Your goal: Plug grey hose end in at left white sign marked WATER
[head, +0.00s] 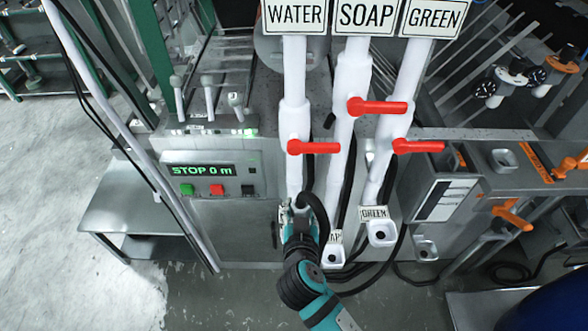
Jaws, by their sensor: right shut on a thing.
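The white WATER sign (294,16) is the leftmost of three signs at the top, above a white pipe (295,80) with a red lever (314,147). My right gripper (291,213) is at the lower end of this pipe, shut on the hose end. A dark grey hose (316,207) bends up and over beside the gripper. The hose end and the pipe's outlet are mostly hidden by the gripper, so I cannot tell whether they touch. My left gripper is not in view.
SOAP (366,17) and GREEN (432,18) pipes stand close on the right, with red levers (378,106) and low white outlets (381,235). A control panel (212,178) reading STOP 0 m is left. Dark hoses hang behind.

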